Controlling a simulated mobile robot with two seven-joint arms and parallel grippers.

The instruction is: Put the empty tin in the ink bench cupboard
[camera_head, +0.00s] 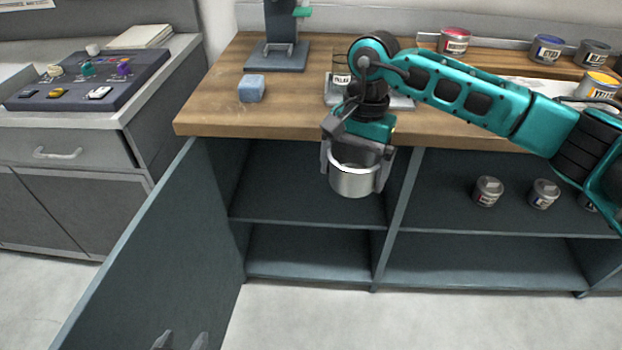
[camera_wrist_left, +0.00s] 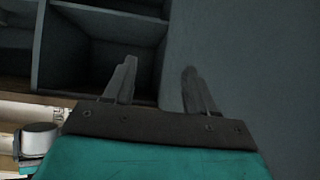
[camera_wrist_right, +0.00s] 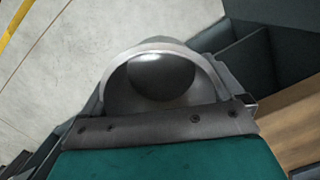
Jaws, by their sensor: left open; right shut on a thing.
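The empty tin (camera_head: 354,178) is a silver, open-topped can. My right gripper (camera_head: 357,172) is shut on it and holds it upright in front of the cupboard opening, just below the bench top. In the right wrist view the tin (camera_wrist_right: 160,80) shows its bare inside between the fingers. The ink bench cupboard (camera_head: 310,222) has its left bay open and empty, with one shelf (camera_head: 300,221). Its door (camera_head: 150,255) is swung open to the left. My left gripper (camera_head: 180,342) is open and empty at the bottom edge, beside the door; it also shows in the left wrist view (camera_wrist_left: 158,80).
Small tins (camera_head: 488,191) stand on the shelf of the right bay. A blue block (camera_head: 251,88), a stand (camera_head: 277,56) and a scale are on the wooden bench top (camera_head: 215,95). Ink tins (camera_head: 453,40) line the back. A grey counter (camera_head: 60,130) stands left.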

